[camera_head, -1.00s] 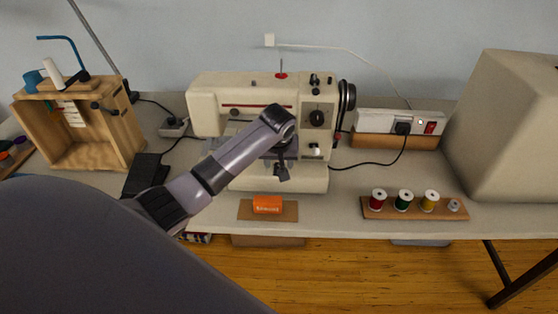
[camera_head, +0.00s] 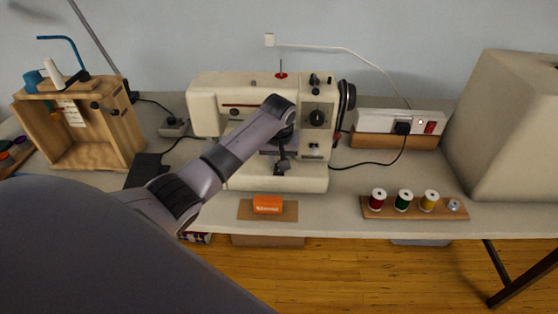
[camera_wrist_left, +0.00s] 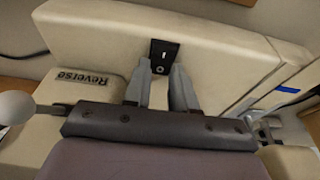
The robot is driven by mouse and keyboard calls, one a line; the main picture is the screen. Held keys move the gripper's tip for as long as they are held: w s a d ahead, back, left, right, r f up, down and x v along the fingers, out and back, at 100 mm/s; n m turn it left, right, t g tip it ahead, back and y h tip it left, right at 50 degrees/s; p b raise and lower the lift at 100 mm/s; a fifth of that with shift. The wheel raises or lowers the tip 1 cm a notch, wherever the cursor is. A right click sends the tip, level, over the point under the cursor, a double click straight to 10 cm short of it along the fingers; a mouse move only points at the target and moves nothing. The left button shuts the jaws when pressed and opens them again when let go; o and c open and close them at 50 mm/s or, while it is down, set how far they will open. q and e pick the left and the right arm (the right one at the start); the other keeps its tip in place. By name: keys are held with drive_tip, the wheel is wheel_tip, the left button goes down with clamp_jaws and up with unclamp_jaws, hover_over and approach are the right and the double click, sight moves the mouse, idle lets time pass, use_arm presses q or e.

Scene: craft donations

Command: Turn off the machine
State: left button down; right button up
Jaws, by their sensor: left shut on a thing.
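The machine is a cream sewing machine (camera_head: 215,98) on the table. In the left wrist view, its black switch (camera_wrist_left: 164,50) with white marks sits on the cream body, just beyond my fingers. My left gripper (camera_head: 281,168) is in front of the machine below its arm. In the left wrist view, the two grey fingers of my left gripper (camera_wrist_left: 163,72) stand on either side of the switch's lower part, shut on it. The exact contact is hard to see. The switch cannot be made out in the head view. My right gripper is not in view.
A white power strip (camera_head: 375,120) with a red switch and plugged cable lies right of the machine. Thread spools stand on a wooden board (camera_head: 372,211) in front. A wooden stand (camera_head: 80,160) is left.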

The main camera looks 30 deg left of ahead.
use_arm(q)
drive_tip(key=shift+w+a+g+h, duration=0.15)
drive_tip(key=shift+g+h, duration=0.15)
drive_tip(key=shift+g, duration=0.2)
drive_tip(key=c, duration=0.9)
unclamp_jaws()
drive_tip(key=shift+r, duration=0.1)
drive_tip(key=r, duration=0.7)
drive_tip(key=shift+s+d, duration=0.3)
drive_tip(key=shift+s, duration=0.1)
drive_tip(key=shift+f, duration=0.1)
